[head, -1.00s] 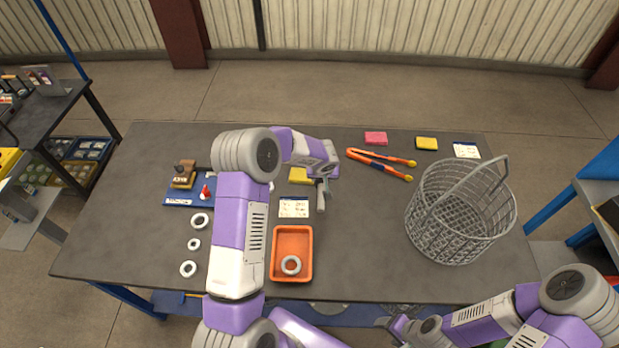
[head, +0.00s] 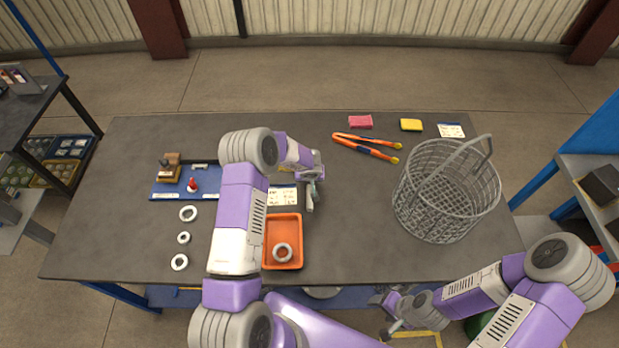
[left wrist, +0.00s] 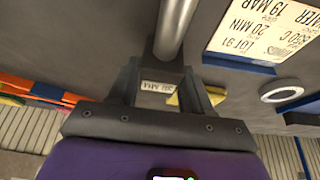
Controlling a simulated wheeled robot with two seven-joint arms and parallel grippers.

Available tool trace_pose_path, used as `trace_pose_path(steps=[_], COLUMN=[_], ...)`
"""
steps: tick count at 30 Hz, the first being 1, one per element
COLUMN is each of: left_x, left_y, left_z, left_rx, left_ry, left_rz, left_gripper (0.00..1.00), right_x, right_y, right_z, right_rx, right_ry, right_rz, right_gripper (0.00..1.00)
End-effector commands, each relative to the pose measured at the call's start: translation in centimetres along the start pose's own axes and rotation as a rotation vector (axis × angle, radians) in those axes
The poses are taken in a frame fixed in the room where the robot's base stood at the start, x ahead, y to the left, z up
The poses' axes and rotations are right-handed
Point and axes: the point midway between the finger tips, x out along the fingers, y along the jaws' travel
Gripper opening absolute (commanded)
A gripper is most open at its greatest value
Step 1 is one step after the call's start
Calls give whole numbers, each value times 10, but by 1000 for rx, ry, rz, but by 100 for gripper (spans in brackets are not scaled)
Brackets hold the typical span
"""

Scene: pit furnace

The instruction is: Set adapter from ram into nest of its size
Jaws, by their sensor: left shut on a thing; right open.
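My left gripper (head: 309,184) is shut on a grey metal cylinder (head: 310,198), held over the middle of the table. In the left wrist view the cylinder (left wrist: 176,28) extends from between the dark fingers, with a small label at its base. I cannot tell whether an adapter is on it. Several pale rings are in view: three in a column at left (head: 188,213) (head: 183,237) (head: 179,262), and one in the orange tray (head: 268,262). A blue board (head: 168,195) holds a red-topped peg (head: 193,185) and a brown block (head: 169,168). My right gripper (head: 388,305) is open, low at the front edge.
A white printed card (head: 284,196) lies beside the left gripper. A wire basket (head: 445,195) stands at the right. Orange-handled tongs (head: 366,146), a pink block (head: 360,122) and a yellow block (head: 411,125) lie at the back. The table between tray and basket is clear.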

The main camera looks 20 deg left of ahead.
Motion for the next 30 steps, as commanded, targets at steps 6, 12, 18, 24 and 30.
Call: trace_pose_path(steps=[6, 12, 18, 24, 30], left_x=[-2, 2, 2, 2, -4], left_y=[1, 1, 0, 0, 0], left_z=[-2, -1, 1, 1, -1], left_rx=[0, 0, 0, 0, 1], left_ry=[5, 5, 0, 0, 1], left_rz=[1, 1, -1, -1, 0], left_gripper=[0, 0, 75, 75, 75], right_x=[0, 6, 4, 4, -2], right_y=[0, 2, 2, 2, -1], right_z=[0, 0, 0, 0, 0], right_rx=[0, 0, 0, 0, 0], right_ry=[0, 0, 0, 0, 0], right_rz=[0, 0, 0, 0, 0], right_gripper=[65, 65, 65, 65, 65])
